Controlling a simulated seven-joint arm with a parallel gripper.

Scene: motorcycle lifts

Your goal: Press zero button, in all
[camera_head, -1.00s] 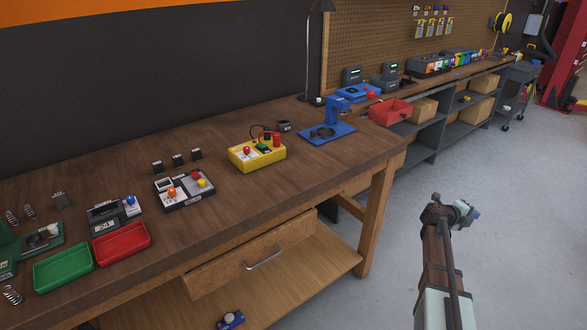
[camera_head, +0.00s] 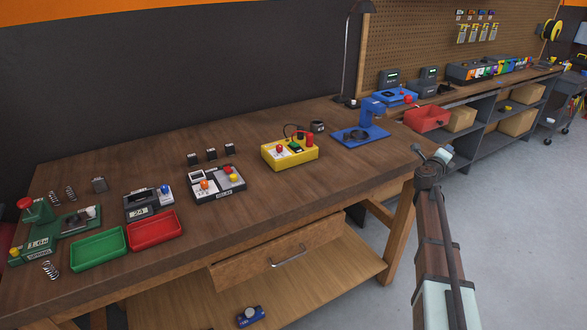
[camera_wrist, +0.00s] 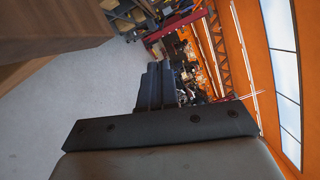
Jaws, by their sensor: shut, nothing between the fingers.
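No button label reading zero is legible. Several devices with buttons stand on the wooden bench. A green spring tester (camera_head: 40,238) has a red knob and a yellow button (camera_head: 14,252). A dark box showing 24 (camera_head: 142,211) has a blue button (camera_head: 165,188). A relay box (camera_head: 220,188) has an orange button (camera_head: 204,185), plus red and yellow ones. A yellow box (camera_head: 290,155) carries a red button (camera_head: 279,148). My gripper (camera_head: 440,155) is shut and empty, right of the bench and away from these devices. Its dark fingers also show in the wrist view (camera_wrist: 155,80).
Green (camera_head: 98,250) and red (camera_head: 154,231) trays line the bench front. A blue press (camera_head: 368,125) stands at the bench's right end. A blue device (camera_head: 250,316) lies on the lower shelf. Floor at right is clear.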

